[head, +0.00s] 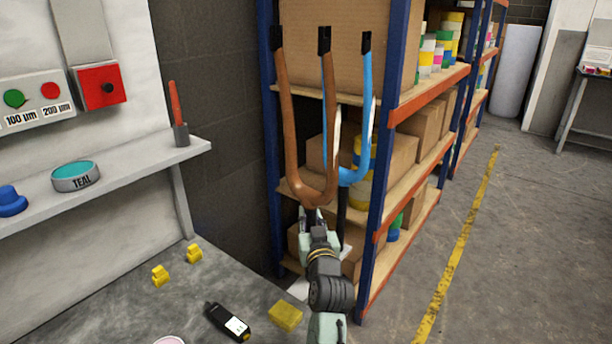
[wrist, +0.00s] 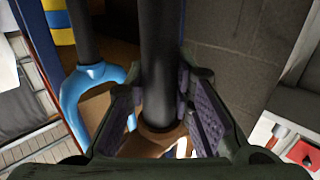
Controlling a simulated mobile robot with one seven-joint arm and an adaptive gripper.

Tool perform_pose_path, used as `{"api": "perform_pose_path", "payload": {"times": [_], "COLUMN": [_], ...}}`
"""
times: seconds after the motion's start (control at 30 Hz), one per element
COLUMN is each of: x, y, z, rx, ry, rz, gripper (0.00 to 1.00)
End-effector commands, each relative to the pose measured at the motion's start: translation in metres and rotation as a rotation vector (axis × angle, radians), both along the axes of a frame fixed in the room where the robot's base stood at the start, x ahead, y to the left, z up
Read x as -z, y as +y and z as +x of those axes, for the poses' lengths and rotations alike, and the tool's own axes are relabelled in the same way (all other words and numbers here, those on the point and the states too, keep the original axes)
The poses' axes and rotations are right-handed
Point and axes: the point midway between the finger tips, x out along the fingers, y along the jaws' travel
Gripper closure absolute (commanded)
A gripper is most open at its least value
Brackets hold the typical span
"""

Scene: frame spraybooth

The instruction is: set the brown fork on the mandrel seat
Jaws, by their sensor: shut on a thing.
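The brown fork (head: 312,190) stands upright in the head view, its two legs pointing up with black ends and its crown low. My gripper (head: 316,220) is just under the crown. In the wrist view the fingers of my gripper (wrist: 165,105) are closed around the fork's black tube (wrist: 158,50), with the brown crown (wrist: 158,139) beyond them. A blue fork (head: 362,120) stands close behind to the right, legs also up; the wrist view shows its crown (wrist: 88,80) at the left, apart from my fingers. I cannot make out the mandrel seat in either view.
Shelving (head: 378,215) with boxes and cans stands behind the forks. At left is a wall ledge (head: 130,165) with a teal tin (head: 76,176). The grey bench (head: 130,300) below holds yellow clips, a black meter (head: 227,322) and a yellow block (head: 285,315). Open floor lies right.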

Motion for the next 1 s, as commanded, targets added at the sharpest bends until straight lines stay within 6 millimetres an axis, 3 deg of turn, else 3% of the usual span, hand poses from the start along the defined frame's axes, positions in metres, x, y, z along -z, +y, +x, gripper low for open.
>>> {"api": "perform_pose_path", "payload": {"times": [1.0], "x": [-0.043], "y": [0.0], "z": [0.0], "rx": [0.0], "ry": [-0.007], "rz": [0.001], "gripper": [1.0]}}
